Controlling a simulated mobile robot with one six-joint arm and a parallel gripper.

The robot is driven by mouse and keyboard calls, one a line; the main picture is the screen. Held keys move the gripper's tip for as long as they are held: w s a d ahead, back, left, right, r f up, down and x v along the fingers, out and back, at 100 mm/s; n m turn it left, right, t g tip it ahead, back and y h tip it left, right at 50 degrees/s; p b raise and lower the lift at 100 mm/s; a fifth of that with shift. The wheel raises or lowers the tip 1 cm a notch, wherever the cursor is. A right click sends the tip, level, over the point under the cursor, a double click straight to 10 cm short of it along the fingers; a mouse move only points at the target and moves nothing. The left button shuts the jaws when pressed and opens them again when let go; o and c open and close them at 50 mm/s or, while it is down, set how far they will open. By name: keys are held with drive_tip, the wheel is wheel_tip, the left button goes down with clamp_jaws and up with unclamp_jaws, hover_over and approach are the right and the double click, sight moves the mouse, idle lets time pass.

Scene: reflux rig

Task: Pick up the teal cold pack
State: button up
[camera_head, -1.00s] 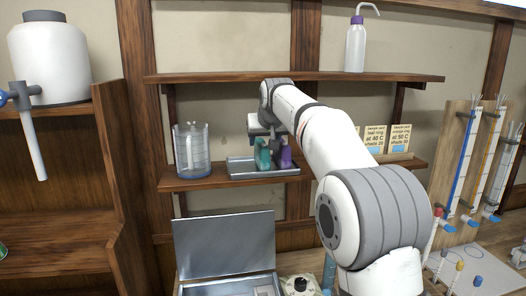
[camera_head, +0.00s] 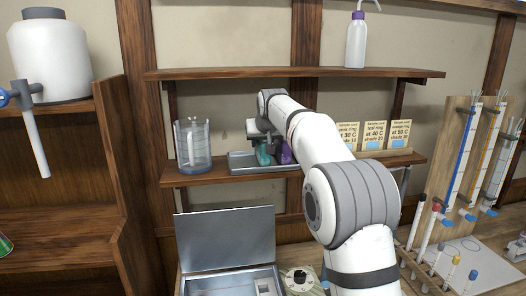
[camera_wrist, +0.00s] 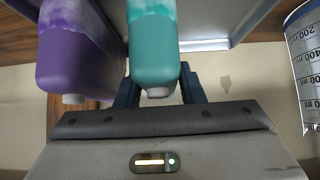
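The teal cold pack (camera_head: 263,154) stands in a metal tray (camera_head: 243,165) on the middle shelf, beside a purple pack (camera_head: 285,153) to its right. My gripper (camera_head: 262,134) is at the teal pack and partly covers it. In the wrist view the teal pack (camera_wrist: 153,45) has its white cap towards my gripper (camera_wrist: 160,85). The dark fingers are spread apart, one on each side of the teal pack and partly hidden behind it. I cannot tell whether they press on it. The purple pack (camera_wrist: 75,50) is close by on the left there.
A clear beaker (camera_head: 193,150) stands left of the tray. Yellow cards (camera_head: 373,135) stand to the right on the shelf. An upper shelf (camera_head: 300,73) with a wash bottle (camera_head: 356,40) runs above my gripper. An open metal box (camera_head: 226,240) is below.

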clamp_jaws()
drive_tip(key=shift+r, duration=0.1)
